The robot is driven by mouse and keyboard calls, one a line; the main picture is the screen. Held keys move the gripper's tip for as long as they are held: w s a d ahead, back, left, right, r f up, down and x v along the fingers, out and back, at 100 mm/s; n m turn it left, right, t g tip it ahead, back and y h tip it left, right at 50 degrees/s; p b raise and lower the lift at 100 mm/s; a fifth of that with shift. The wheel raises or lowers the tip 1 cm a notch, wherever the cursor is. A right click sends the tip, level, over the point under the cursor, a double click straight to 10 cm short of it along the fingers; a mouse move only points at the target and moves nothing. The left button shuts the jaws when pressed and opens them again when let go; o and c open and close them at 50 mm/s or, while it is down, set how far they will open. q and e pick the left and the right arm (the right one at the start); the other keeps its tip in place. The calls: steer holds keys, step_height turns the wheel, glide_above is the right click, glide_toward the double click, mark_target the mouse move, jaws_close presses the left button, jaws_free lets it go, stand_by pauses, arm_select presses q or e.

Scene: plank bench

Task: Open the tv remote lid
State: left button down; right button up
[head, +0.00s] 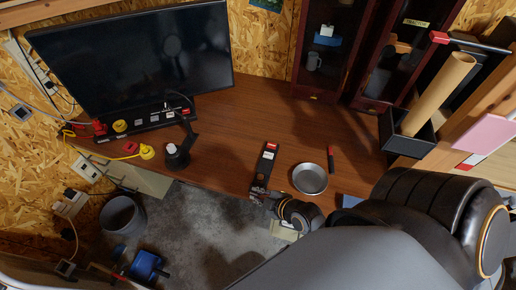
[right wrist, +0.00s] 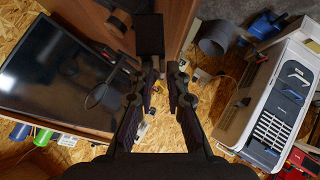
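The TV remote (head: 266,168), dark with a red and white label near its far end, lies near the front edge of the desk. My right gripper (head: 259,193) is at the remote's near end, close to the desk edge. In the right wrist view its two fingers (right wrist: 165,70) are apart with a gap between them. A black block, probably the remote (right wrist: 150,35), shows just beyond the fingertips. I cannot tell whether they touch it. The lid itself cannot be made out. My left gripper is not in view.
A round metal bowl (head: 310,178) and a dark red-and-black stick (head: 331,160) lie right of the remote. A monitor (head: 140,60) stands at the back left, with a black lamp-like object (head: 177,158) before it. The middle of the desk (head: 240,125) is clear.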

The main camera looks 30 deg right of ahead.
steer(key=shift+r, duration=0.1)
steer(key=v, duration=0.7)
steer(key=shift+s, duration=0.15)
steer(key=shift+r, duration=0.1)
stand_by(0.4)
